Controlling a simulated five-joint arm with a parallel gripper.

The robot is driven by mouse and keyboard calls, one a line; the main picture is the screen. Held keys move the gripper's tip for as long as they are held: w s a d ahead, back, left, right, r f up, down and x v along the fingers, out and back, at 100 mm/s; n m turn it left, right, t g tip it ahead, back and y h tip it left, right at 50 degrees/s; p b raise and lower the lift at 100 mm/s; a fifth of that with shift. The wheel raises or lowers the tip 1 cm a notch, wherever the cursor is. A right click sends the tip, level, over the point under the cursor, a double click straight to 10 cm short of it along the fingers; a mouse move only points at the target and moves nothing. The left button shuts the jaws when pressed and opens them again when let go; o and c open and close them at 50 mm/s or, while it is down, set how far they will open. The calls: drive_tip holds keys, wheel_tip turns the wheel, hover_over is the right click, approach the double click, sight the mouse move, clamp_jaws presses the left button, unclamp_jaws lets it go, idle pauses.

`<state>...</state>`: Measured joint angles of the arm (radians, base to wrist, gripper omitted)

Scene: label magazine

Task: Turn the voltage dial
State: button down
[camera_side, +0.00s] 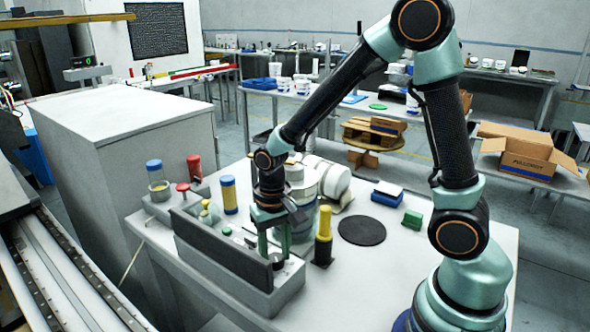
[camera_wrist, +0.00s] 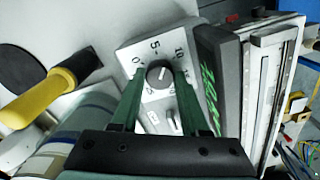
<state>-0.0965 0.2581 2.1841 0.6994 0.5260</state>
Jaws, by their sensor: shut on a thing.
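In the side view my gripper (camera_side: 272,252) points down at the right end of the grey control box (camera_side: 262,303), and the dial itself is mostly hidden there. A small grey lever (camera_wrist: 173,121) sits beside the dial, between the fingers.
A yellow-and-black handle (camera_side: 323,237) stands upright close right of my gripper. White containers (camera_side: 332,178) stand behind it. A yellow-and-blue cylinder (camera_side: 229,195) and red-topped button (camera_side: 183,188) stand behind the box. A black disc (camera_side: 362,231) lies on clear table to the right.

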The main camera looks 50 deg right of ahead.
sight(275, 257)
drive_tip(key=n, duration=0.4)
drive_tip(key=shift+n, duration=0.4)
drive_tip(key=n, duration=0.3)
drive_tip(key=shift+n, duration=0.3)
drive_tip(key=n, duration=0.4)
drive_tip(key=shift+n, duration=1.8)
drive_tip(key=shift+c, duration=2.1)
unclamp_jaws()
wheel_tip(275, 257, up, 12)
